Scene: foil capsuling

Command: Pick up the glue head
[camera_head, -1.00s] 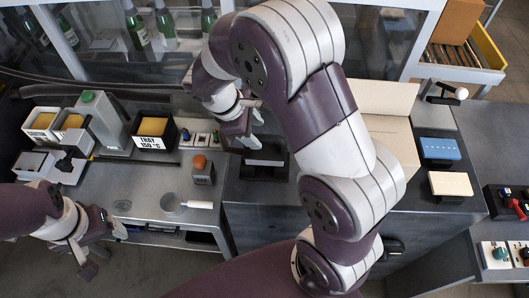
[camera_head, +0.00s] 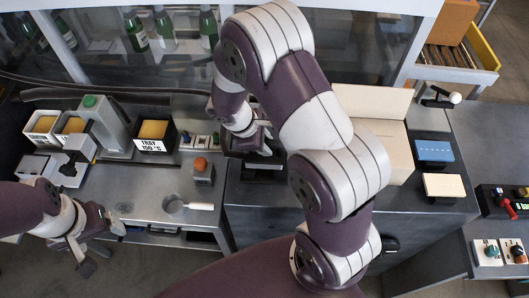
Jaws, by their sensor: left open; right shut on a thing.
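My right gripper (camera_head: 252,146) is over the dark stand (camera_head: 262,174) at the middle of the counter. It is shut on a small dark thing that seems to be the glue head; the fingers and wrist hide most of it, and I cannot tell whether it is clear of the stand. My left gripper (camera_head: 94,250) is open and empty, low at the left, in front of the counter edge and well away from the stand.
Blue (camera_head: 434,150) and cream (camera_head: 444,186) pads are at right. Green bottles (camera_head: 136,32) stand behind glass.

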